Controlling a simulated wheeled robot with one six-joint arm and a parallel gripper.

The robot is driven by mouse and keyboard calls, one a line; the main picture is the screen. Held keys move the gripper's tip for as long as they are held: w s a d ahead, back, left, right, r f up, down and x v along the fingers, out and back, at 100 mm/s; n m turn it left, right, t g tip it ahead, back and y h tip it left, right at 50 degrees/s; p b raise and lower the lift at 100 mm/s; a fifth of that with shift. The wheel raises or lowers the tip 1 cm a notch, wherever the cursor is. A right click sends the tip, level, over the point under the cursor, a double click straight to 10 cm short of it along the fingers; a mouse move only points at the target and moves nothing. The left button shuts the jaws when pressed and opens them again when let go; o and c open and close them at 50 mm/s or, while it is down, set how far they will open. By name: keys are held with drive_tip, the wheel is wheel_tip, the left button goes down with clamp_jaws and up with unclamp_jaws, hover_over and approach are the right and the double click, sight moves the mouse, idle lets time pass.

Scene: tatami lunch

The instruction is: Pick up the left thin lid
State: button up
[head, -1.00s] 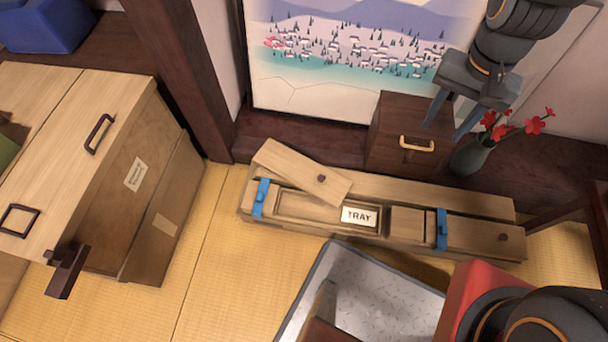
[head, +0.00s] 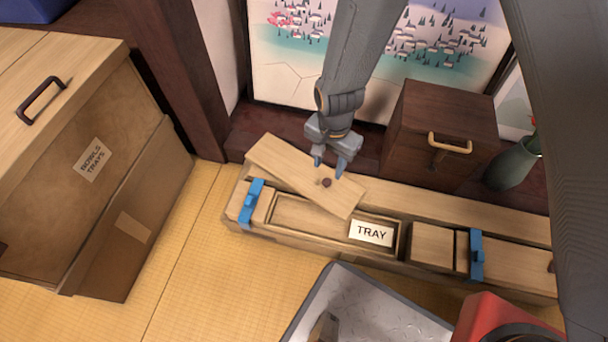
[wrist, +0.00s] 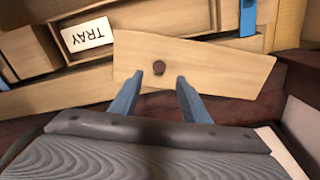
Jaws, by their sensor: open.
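The left thin lid (head: 288,168) is a pale wooden board with a small dark round knob (head: 326,183). It lies askew across the left part of a long low wooden box (head: 400,203), partly covering an open compartment. My gripper (head: 330,168) is open just above the lid, its blue-grey fingers close to the knob. In the wrist view the lid (wrist: 215,72) spans the middle, and the knob (wrist: 159,68) sits just beyond and between the two open fingertips (wrist: 168,78). Nothing is between the fingers; whether they touch the lid I cannot tell.
A white TRAY label (head: 371,232) sits in the box's compartment. Blue clips (head: 251,201) cross the box. A dark wooden chest (head: 440,125) stands behind, with a green vase (head: 513,163) to its right.

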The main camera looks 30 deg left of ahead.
sight(327, 181)
wheel_tip(327, 181, down, 7)
drive_tip(key=b, duration=0.3)
drive_tip(key=shift+d+f, duration=0.1)
drive_tip(key=shift+f, duration=0.1)
clamp_jaws()
